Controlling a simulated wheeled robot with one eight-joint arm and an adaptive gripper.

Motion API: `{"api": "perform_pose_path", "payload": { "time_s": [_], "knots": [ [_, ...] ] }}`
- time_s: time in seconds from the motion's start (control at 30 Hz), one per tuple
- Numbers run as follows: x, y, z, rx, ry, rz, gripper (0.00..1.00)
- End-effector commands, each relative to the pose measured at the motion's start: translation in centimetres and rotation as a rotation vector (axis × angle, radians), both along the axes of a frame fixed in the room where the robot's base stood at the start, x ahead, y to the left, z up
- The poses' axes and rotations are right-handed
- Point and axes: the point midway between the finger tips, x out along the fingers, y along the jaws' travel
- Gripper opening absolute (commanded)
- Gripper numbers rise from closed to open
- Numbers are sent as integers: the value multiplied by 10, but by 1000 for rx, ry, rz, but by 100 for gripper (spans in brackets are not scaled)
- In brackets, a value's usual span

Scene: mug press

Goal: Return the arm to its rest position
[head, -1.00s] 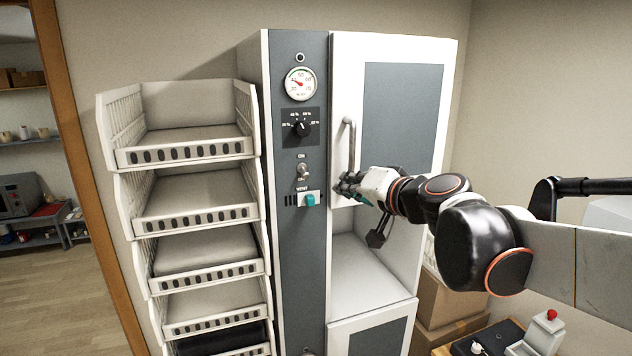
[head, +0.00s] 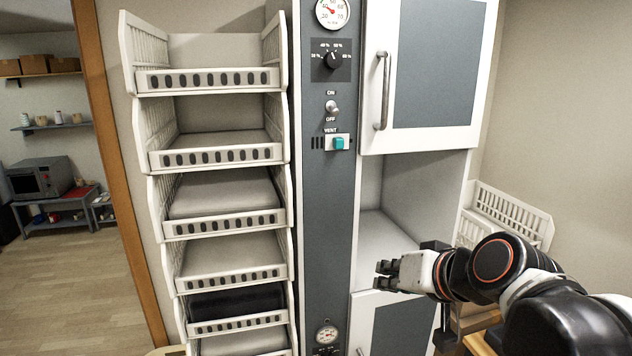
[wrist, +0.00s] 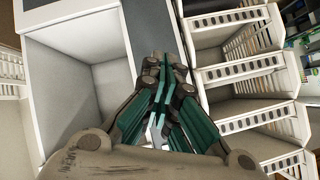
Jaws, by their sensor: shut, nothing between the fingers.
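My gripper (head: 384,275) is in front of the tall white and grey cabinet (head: 327,225), beside the open bay (head: 388,235) below its upper door. Its fingers are shut and empty. It also shows in the wrist view (wrist: 165,70), with the green fingers closed together against the cabinet's grey panel behind. The upper door (head: 437,70) is shut, and its metal handle (head: 383,90) is above and apart from the gripper. My arm comes in from the lower right of the head view.
A stack of white bins (head: 212,155) stands left of the cabinet, and one low bin holds a dark item (head: 237,302). A white crate (head: 510,215) is at the right. A doorway at the far left shows a microwave (head: 38,178) and open floor (head: 75,280).

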Motion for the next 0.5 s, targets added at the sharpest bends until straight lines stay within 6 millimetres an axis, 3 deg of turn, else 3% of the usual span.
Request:
{"api": "perform_pose_path", "payload": {
  "time_s": [0.03, 0.1, 0.3, 0.5],
  "knots": [
    [-13, -3, -35, -33, 20, 2, 0],
    [-29, -10, -67, -84, 51, 3, 0],
    [-74, -33, -157, -230, 137, -10, 0],
    [-111, -59, -226, -358, 207, -36, 0]
  ]
}}
